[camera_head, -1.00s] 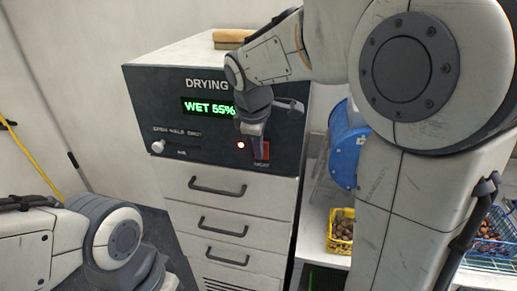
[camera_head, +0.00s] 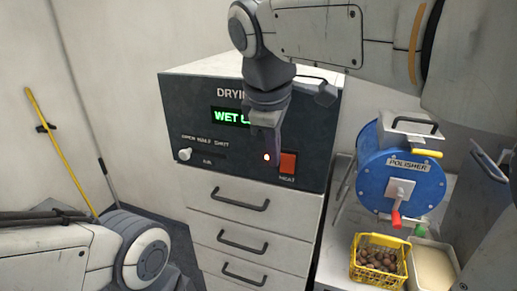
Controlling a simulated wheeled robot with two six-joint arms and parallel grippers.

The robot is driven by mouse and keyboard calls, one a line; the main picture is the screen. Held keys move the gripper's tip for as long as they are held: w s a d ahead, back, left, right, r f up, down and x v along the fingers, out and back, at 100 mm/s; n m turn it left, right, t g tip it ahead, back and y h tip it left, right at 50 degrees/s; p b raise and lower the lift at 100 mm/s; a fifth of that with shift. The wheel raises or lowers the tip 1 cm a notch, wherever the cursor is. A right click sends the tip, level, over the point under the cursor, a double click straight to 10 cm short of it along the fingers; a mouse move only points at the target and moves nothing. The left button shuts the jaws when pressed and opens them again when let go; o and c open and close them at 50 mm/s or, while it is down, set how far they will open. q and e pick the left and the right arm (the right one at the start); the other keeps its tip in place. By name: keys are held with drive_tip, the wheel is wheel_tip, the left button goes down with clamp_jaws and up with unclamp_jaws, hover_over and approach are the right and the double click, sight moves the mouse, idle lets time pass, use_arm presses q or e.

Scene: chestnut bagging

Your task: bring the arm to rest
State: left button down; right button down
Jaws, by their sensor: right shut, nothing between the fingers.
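My right arm comes in from the upper right across the front of the drying cabinet (camera_head: 180,110). My right gripper (camera_head: 270,158) points down, shut and empty, in front of the cabinet's dark panel. It is close to the lit indicator and just left of the red switch (camera_head: 288,162); I cannot tell whether it touches the panel. It hides part of the green display (camera_head: 227,116), which reads "WET" and a cut-off figure. My left arm shows at the lower left, but its gripper is out of view.
A blue polisher (camera_head: 375,180) with a red handle stands on the right. Below it are a yellow basket (camera_head: 356,272) of chestnuts and a pale tray (camera_head: 450,262). Cabinet drawers with handles (camera_head: 240,203) lie below the panel. A yellow pole (camera_head: 58,150) leans at the left wall.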

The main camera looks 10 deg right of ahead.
drive_tip(key=s+a+f+m+g+y+b, duration=0.1)
drive_tip(key=s+a+f+m+b, duration=0.1)
drive_tip(key=s+f, duration=0.7)
drive_tip(key=s+a+f+m+g+y+b, duration=0.2)
drive_tip(key=s+a+f+b, duration=0.2)
drive_tip(key=f, duration=1.3)
drive_tip(key=s+a, duration=0.3)
drive_tip(key=s, duration=0.2)
drive_tip(key=shift+a+f, duration=0.15)
drive_tip(key=shift+a, duration=0.1)
